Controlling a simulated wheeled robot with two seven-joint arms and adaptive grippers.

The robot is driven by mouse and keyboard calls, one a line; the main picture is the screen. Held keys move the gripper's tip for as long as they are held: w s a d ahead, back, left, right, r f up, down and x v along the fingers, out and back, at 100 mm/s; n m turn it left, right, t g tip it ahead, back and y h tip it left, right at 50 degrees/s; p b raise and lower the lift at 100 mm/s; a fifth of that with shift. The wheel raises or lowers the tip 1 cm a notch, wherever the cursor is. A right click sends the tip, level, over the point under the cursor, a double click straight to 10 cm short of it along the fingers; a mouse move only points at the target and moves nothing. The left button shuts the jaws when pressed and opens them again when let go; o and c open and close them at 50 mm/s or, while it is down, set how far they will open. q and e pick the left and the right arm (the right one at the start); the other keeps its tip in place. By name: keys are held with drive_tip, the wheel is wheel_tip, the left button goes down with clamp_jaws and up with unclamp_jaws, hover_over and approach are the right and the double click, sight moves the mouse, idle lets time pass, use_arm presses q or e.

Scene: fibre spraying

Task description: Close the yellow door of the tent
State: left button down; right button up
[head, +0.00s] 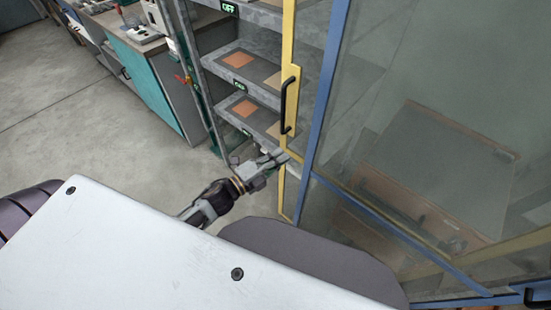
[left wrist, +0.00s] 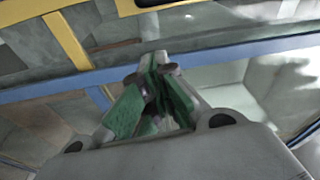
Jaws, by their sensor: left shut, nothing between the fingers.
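The yellow door frame (head: 289,40) of the tent stands upright near the middle of the head view, with a black handle (head: 289,105) on it. Blue frame posts (head: 322,90) stand just right of it. My left gripper (head: 284,156) is shut and empty, its tips close to the yellow frame below the handle; I cannot tell whether they touch. In the left wrist view the shut fingers (left wrist: 158,68) point towards a blue bar (left wrist: 230,58), and a yellow bar (left wrist: 68,40) shows beyond at the upper left. My right gripper is not in view.
A shelf rack (head: 245,85) with orange squares stands behind the yellow frame. A teal-fronted cabinet (head: 150,80) stands at the back left. Clear panels right of the blue post enclose a brown-edged tray (head: 425,205). The concrete floor (head: 70,125) at left is free.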

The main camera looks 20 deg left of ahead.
sight(303, 133)
use_arm(q)
drive_tip(key=w, duration=0.2)
drive_tip(key=w+p, duration=0.1)
drive_tip(key=w, duration=0.1)
drive_tip(key=w+d, duration=0.1)
drive_tip(key=w, duration=0.2)
drive_tip(key=shift+w+a+f+p, duration=0.1)
drive_tip(key=shift+a+p, duration=0.2)
drive_tip(key=shift+a, duration=0.3)
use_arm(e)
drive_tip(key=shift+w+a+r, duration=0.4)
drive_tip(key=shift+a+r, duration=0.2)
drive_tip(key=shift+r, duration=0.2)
